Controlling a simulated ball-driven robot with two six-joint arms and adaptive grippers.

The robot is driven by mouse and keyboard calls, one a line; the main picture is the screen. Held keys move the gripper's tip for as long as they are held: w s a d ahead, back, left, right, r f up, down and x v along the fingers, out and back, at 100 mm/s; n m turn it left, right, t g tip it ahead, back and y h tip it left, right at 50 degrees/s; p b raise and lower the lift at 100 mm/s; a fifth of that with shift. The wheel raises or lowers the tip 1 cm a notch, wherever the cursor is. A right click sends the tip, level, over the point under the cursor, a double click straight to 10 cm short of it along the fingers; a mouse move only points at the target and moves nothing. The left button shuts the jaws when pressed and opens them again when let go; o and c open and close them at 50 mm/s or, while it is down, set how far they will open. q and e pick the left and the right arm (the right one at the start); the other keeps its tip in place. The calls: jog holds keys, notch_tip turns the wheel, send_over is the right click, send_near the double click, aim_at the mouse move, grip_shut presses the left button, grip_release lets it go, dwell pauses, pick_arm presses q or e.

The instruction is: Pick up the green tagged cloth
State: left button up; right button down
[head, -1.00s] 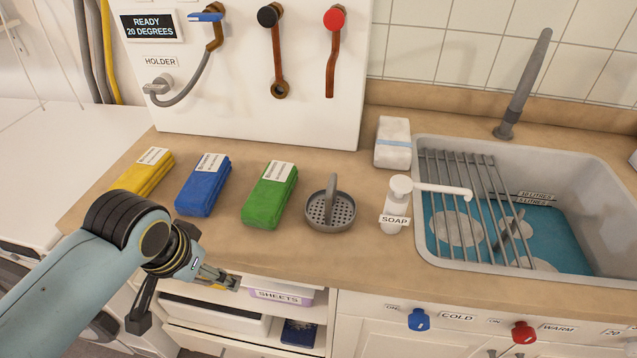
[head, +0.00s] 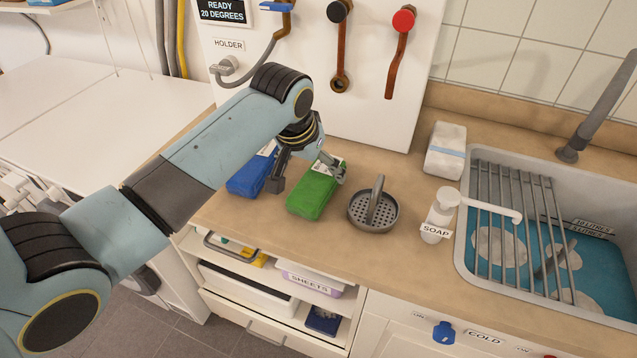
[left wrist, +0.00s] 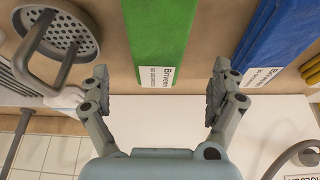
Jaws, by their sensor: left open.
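The green tagged cloth (head: 311,196) lies folded on the counter between the blue cloth and the round drain strainer. Its far, tagged end is partly hidden by my left gripper in the head view. My left gripper (head: 309,177) is open, with one finger by each long side of the green cloth. In the left wrist view the green cloth (left wrist: 158,35) and its white tag lie between the open fingers (left wrist: 160,74), with gaps on both sides. I cannot tell the exact height of the fingertips above the counter. My right gripper is not in view.
The blue cloth (head: 248,178) lies close on the left, partly behind my arm. The grey strainer (head: 373,212) with its upright handle stands close on the right. The soap dispenser (head: 438,218) and sink (head: 462,240) are further right. The white panel (head: 330,110) rises behind.

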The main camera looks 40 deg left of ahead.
aim_at(317, 179)
pick_arm(q)
jog(key=x, duration=0.4)
jog(key=shift+d+f, duration=0.15)
jog(key=shift+d, duration=0.05)
jog(key=shift+s, duration=0.1)
jog(key=c, duration=1.3)
